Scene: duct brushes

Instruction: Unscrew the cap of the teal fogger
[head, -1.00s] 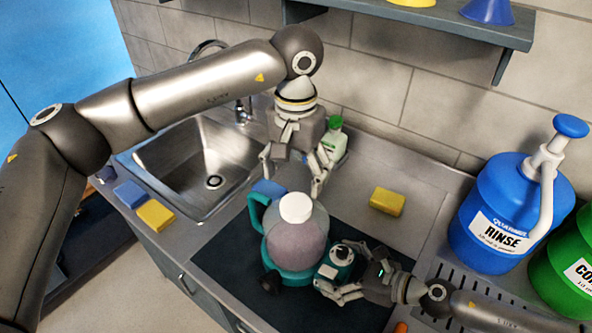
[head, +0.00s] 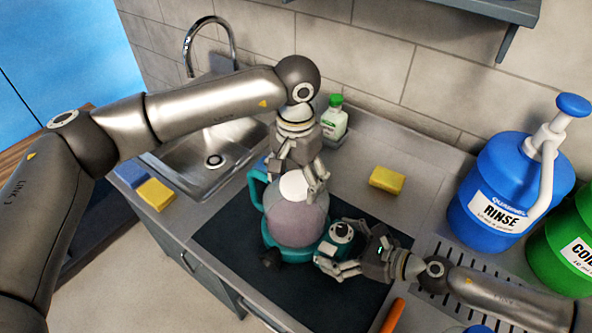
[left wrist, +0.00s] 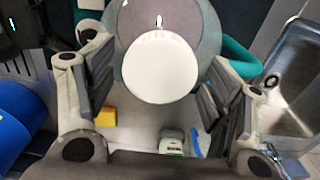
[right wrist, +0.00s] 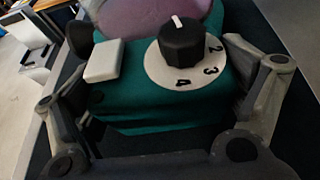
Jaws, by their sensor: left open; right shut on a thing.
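The teal fogger (head: 268,243) stands upright on the dark mat, with a teal handle on its left and a translucent tank (head: 297,219). Its white cap (head: 293,185) tops the tank. In the left wrist view the cap (left wrist: 159,66) lies between the fingers. My left gripper (head: 296,178) is open around the cap, one finger on each side, with gaps showing. My right gripper (head: 330,258) is shut on the fogger's teal base from the right. In the right wrist view the base (right wrist: 160,115) shows a black dial and a white switch between the fingers.
A sink (head: 212,160) is at the left, with blue and yellow sponges (head: 156,194) by its edge. A yellow sponge (head: 387,180) and a green-capped bottle (head: 334,122) stand behind. A blue RINSE jug (head: 505,200) and a green jug (head: 570,245) are at the right.

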